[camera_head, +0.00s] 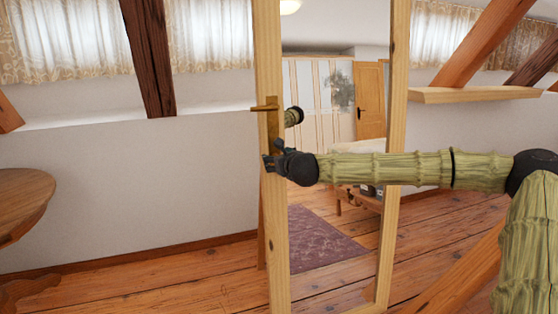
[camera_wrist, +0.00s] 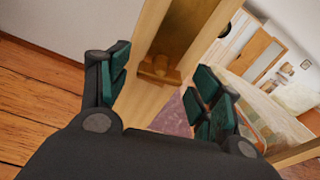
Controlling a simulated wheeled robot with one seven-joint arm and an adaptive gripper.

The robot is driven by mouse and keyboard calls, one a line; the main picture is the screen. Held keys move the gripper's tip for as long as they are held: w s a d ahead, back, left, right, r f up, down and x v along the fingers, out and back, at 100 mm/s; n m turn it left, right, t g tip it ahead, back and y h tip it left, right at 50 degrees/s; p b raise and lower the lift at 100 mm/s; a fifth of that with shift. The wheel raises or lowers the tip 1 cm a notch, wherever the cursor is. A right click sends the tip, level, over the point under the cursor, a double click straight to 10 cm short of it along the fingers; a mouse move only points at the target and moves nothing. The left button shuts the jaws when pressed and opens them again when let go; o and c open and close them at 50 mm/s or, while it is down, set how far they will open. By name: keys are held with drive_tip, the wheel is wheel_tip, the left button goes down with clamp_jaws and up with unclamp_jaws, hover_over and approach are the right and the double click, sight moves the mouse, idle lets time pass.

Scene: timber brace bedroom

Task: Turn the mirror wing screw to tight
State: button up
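The mirror (camera_head: 330,230) stands upright in a pale wooden frame (camera_head: 275,240). A brass plate (camera_head: 272,125) with a brass wing screw (camera_head: 264,107) sits on its left post, the wing pointing sideways to the left. My gripper (camera_head: 270,161) is at this post, just below the wing screw. In the wrist view my gripper (camera_wrist: 163,74) is open, its dark green finger pads on either side of the post. The brass screw (camera_wrist: 158,70) shows between and beyond the fingers. I cannot tell whether any finger touches the post.
A round wooden table (camera_head: 25,195) stands at the far left. A timber beam (camera_head: 150,60) rises behind, and a wooden shelf (camera_head: 470,94) is on the right wall. The plank floor (camera_head: 150,285) left of the mirror is clear. The glass reflects a door, a rug and part of my arm.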

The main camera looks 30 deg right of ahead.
drive_tip(key=v, duration=1.2)
drive_tip(key=shift+f, duration=0.1)
idle(0.4)
